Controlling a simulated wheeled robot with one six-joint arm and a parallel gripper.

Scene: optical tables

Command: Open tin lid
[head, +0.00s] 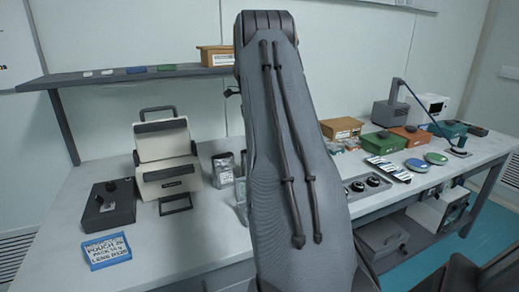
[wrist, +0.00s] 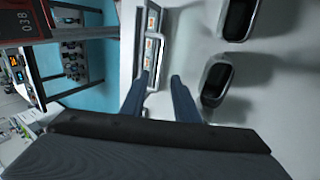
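Two low round pieces, one blue (head: 416,165) and one green (head: 436,158), lie on the right part of the bench in the head view. They look like flat tins or lids, but they are too small to tell whether any is open. My gripper (wrist: 160,78) shows in the wrist view with its two blue-grey fingers apart and nothing seen between them. In the head view my large grey arm hides the middle of the bench, and my gripper does not show. I see no tin in the wrist view.
The white bench (head: 150,245) holds a cream case (head: 168,165), a dark box (head: 108,205), a blue-framed sign (head: 106,250) and a brown carton (head: 341,127). Dark round pieces (head: 372,181) sit right of my arm. A shelf (head: 130,77) runs behind.

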